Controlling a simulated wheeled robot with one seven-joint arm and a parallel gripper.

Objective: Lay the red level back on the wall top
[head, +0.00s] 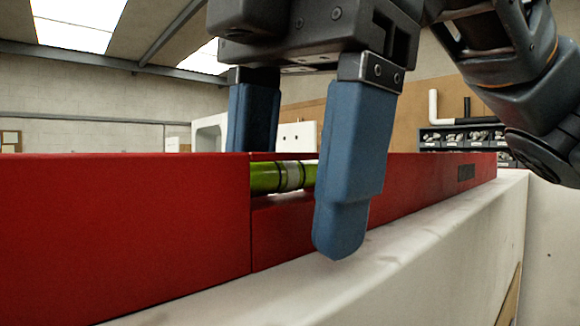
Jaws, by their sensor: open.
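The red level (125,235) lies along the white wall top (380,250), standing on its narrow edge and running from the near left to the far right. Its green vial (283,177) shows in a cut-out near the middle. My gripper (290,185) is open and straddles the level by the vial. One blue finger is on the near side, in front of the level's face. The other finger is behind the level, its lower part hidden. I cannot tell whether either finger touches the level.
Behind the level, a rack of small bins (465,138) with fittings stands at the right. White and black pipes (434,106) rise by it against a brown board. A white box-like unit (208,132) stands farther back. The wall top is clear in front of the level.

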